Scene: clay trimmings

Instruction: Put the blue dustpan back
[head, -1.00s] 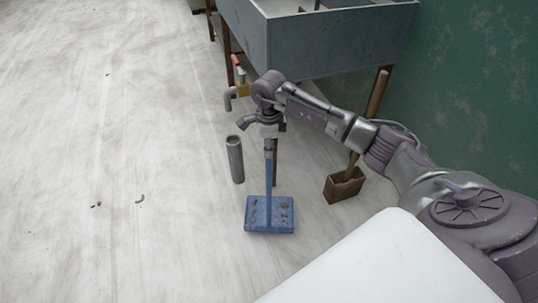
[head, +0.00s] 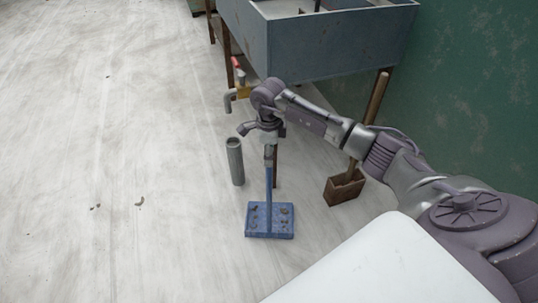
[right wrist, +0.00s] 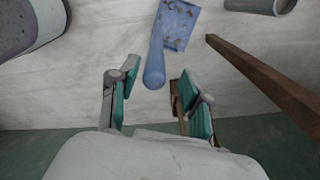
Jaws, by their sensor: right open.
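The blue dustpan (head: 269,220) stands at the middle of the head view, its long handle upright and several bits of clay on its pan. My right gripper (head: 269,147) is above it, at the top of the handle. In the right wrist view the gripper (right wrist: 162,80) is open, its two green-padded fingers apart. The rounded handle end (right wrist: 154,76) shows between and just beyond the fingertips, with no finger seen pressing on it. The pan shows at the top of that view. My left gripper is not in view.
A grey cylinder (head: 235,162) stands left of the dustpan. A brown box with a long wooden handle (head: 345,187) stands to its right. A grey trough (head: 330,45) on brown legs is behind, by the green wall. Clay trimmings (head: 139,201) lie on open floor at left.

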